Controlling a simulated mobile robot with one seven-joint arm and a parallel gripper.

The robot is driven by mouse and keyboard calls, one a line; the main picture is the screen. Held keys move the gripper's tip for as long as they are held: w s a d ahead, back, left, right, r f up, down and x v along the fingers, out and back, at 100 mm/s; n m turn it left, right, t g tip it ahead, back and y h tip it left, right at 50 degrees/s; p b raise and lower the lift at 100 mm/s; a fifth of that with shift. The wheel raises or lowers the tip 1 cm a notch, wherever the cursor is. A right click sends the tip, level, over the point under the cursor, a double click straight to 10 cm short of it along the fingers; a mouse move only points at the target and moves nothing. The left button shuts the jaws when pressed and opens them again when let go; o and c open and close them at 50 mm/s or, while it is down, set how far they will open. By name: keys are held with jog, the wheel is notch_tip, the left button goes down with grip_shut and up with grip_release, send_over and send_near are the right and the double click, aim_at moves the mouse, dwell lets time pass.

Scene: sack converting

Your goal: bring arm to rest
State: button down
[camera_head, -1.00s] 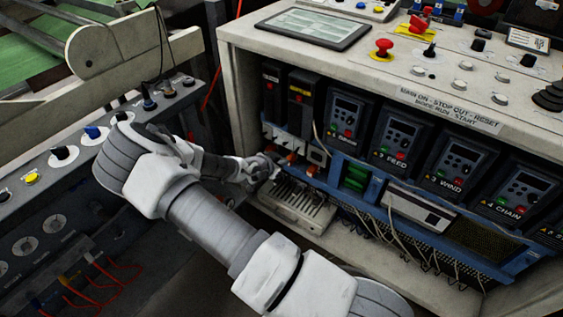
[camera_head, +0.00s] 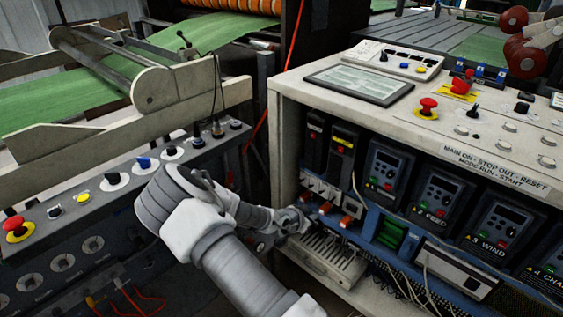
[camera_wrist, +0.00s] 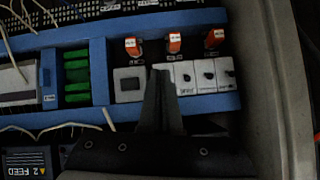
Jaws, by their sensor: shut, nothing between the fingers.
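My arm reaches from the bottom of the head view toward the open cabinet. My gripper (camera_head: 304,218) is at the cabinet's lower left, in front of the blue-framed panel and close to its orange-handled switches (camera_head: 326,207). In the wrist view my gripper (camera_wrist: 161,75) shows its fingers shut together with nothing between them. The fingertips overlap the row of small white modules (camera_wrist: 205,77), below the orange switches (camera_wrist: 174,42). I cannot tell whether they touch the panel.
The control cabinet (camera_head: 283,95) holds drives and hanging wires; a red stop button (camera_head: 428,107) is on top. A grey panel with knobs (camera_head: 115,180) and a red button (camera_head: 15,226) stands left of my arm. A grey vented unit (camera_head: 328,258) lies below my gripper.

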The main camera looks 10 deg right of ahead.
jog(key=s+a+r+n+y, duration=0.25)
jog(key=s+a+r, duration=0.2)
jog(key=r, duration=0.35)
jog(key=s+a+r+n+g+y, duration=0.1)
jog(key=s+a+r+y, duration=0.3)
jog(key=r, duration=0.4)
jog(key=s+a+r+n+y, duration=0.2)
jog(key=a+r+y, duration=0.2)
jog(key=a+r, duration=0.25)
jog(key=s+d+r+n+h, duration=0.1)
jog(key=s+r+n, duration=0.3)
jog(key=s+r, duration=0.45)
jog(key=s+d+r+n+h, duration=0.15)
jog(key=s+r+n, duration=0.3)
jog(key=s, duration=0.75)
notch_tip(320, 180, up, 24)
jog(key=p, duration=2.3)
jog(key=shift+d+f+m+y+p, duration=0.15)
jog(key=shift+m+y+p, duration=0.15)
jog(key=shift+m+p, duration=0.1)
jog(key=shift+d, duration=0.15)
